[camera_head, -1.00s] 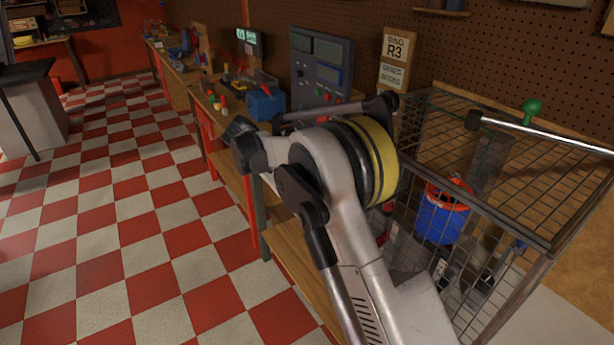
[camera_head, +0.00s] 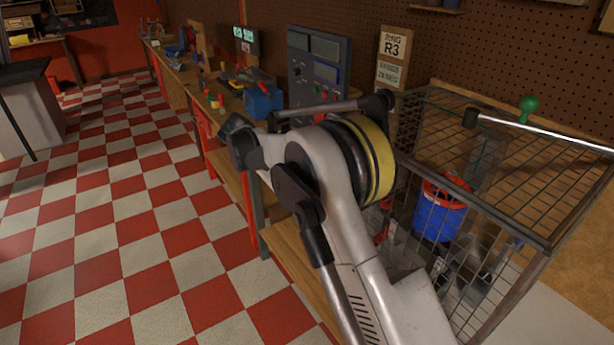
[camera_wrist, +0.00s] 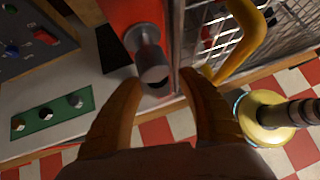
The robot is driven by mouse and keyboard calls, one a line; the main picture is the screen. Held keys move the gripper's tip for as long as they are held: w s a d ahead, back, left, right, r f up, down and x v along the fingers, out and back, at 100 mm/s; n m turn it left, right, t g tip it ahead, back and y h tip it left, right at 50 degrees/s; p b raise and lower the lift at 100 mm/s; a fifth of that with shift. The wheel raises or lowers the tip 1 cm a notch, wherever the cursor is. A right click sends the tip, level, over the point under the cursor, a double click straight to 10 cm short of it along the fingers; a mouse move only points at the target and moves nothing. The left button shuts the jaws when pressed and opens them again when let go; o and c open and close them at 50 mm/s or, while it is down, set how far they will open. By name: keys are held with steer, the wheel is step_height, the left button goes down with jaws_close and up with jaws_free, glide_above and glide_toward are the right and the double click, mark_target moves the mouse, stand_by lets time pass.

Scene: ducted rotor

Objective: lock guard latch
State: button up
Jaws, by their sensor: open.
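A wire-mesh guard cage (camera_head: 455,150) stands at the right in the head view, and its mesh also shows at the top right of the wrist view (camera_wrist: 222,30). In the wrist view, a grey cylindrical part that looks like the latch (camera_wrist: 149,52) sticks out from a red plate (camera_wrist: 125,12) beside the mesh. My gripper (camera_wrist: 162,77) is open, with its two orange-brown fingers apart. The grey part's end shows in the gap near the fingertips; I cannot tell whether they touch. A yellow bent handle (camera_wrist: 252,40) is right of the fingers. My arm hides my gripper in the head view.
A green plate with knobs (camera_wrist: 52,112) lies left of the fingers. A yellow round part (camera_wrist: 262,125) is close on the right. A control panel (camera_head: 318,68) and a blue box (camera_head: 263,102) stand along the bench. A blue bucket (camera_head: 438,218) is inside the cage. The checkered floor at left is clear.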

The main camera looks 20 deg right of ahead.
steer(key=w+v, duration=0.1)
steer(key=v, duration=1)
steer(key=shift+s+a+r, duration=0.15)
steer(key=shift+s+r, duration=0.05)
steer(key=shift+s, duration=0.3)
steer(key=s+d+r+m+t+y+b, duration=0.1)
steer(key=s+d+m+y+b, duration=0.25)
steer(key=s, duration=0.55)
steer(key=s+d+r+m+t+y+b, duration=0.15)
steer(key=s+d+m, duration=0.35)
steer(key=s, duration=0.5)
steer(key=s+f+m+t+y+b, duration=0.1)
steer(key=s+f+m+t+y, duration=0.1)
steer(key=s+f+m, duration=0.3)
steer(key=s+a+f+m+t+y+b, duration=0.1)
steer(key=s+f+m, duration=0.5)
steer(key=s, duration=0.6)
steer(key=shift+s+a+f+t+y, duration=0.2)
steer(key=shift+f+t+y, duration=0.15)
steer(key=shift+y, duration=0.15)
